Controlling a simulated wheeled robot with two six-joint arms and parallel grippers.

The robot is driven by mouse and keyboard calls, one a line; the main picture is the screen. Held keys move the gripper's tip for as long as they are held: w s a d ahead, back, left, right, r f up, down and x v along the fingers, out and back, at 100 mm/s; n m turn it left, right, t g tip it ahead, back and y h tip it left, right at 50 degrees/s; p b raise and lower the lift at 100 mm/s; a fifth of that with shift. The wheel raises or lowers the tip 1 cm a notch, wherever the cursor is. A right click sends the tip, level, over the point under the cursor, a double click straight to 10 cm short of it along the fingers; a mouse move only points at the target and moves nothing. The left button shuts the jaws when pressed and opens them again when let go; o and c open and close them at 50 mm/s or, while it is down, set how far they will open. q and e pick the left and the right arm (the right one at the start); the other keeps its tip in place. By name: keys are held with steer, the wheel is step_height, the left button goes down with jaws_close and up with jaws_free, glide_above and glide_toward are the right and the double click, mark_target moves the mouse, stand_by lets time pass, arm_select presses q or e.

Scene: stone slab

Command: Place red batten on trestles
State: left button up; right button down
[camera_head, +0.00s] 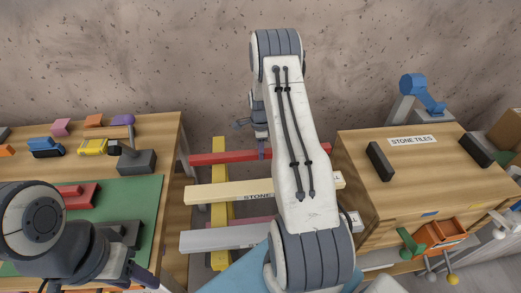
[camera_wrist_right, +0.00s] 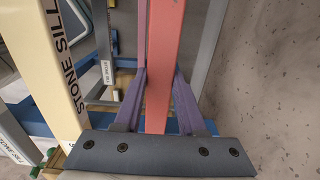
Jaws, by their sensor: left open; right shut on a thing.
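The red batten (camera_head: 222,157) lies crosswise at the back of the gap between the two tables, level or nearly so. My right gripper (camera_head: 262,149) is shut on it near its middle, and my right arm hides part of it. In the right wrist view the batten (camera_wrist_right: 165,45) runs between the purple fingers (camera_wrist_right: 160,105). A yellow trestle (camera_head: 219,215) passes under its left part; I cannot tell whether they touch. The other trestle is not clear behind my arm. My left gripper (camera_head: 140,274) is open and empty at the lower left, partly cut off.
A cream batten marked STONE SILL (camera_head: 225,193) and a grey batten (camera_head: 222,240) lie across the yellow trestle, nearer me. The left table (camera_head: 172,135) holds toy-like vehicles and a green mat (camera_head: 140,195). The right table (camera_head: 360,140) has dark blocks and a STONE TILES label.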

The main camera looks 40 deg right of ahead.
steer(key=shift+f, duration=0.2)
steer(key=c, duration=0.5)
jaws_free()
steer(key=shift+r, duration=0.1)
